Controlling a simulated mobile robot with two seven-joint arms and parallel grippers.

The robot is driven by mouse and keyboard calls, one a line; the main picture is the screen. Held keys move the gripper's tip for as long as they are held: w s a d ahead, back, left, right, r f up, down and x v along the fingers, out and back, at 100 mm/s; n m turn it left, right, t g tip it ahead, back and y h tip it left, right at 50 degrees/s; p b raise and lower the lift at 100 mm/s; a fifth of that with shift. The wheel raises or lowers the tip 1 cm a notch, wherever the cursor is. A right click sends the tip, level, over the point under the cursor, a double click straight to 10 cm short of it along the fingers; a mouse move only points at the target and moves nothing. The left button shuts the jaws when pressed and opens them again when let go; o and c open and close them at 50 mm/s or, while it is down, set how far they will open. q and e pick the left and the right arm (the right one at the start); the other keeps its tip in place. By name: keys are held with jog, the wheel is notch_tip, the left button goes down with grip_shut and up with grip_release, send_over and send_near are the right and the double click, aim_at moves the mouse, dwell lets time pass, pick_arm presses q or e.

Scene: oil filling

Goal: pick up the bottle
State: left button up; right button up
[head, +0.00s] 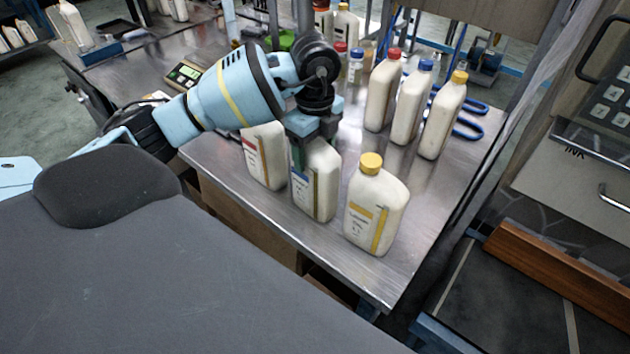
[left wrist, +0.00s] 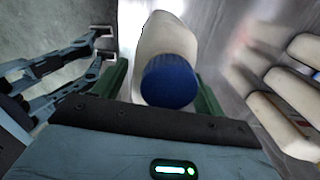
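A white bottle with a blue label (head: 317,188) stands upright at the front of the metal table, in the middle of a row of three. My left gripper (head: 314,148) is over its top, fingers pointing down. In the left wrist view its blue cap (left wrist: 168,82) and white body (left wrist: 165,35) lie between the two green fingers. Gaps show beside the cap, so the gripper looks open around the bottle; contact is not visible. In the head view my gripper hides the cap. My right gripper is not identifiable in either view.
A red-labelled bottle (head: 263,155) stands close on the left and a yellow-capped bottle (head: 375,207) close on the right. Behind are bottles with red (head: 382,92), blue (head: 411,104) and yellow (head: 443,117) caps. A scale (head: 184,75) is at the left. Bluish bars (left wrist: 55,68) appear beside the table.

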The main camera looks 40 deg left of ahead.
pick_arm(q)
grip_shut()
jog(key=shift+r, duration=0.15)
dwell(0.4)
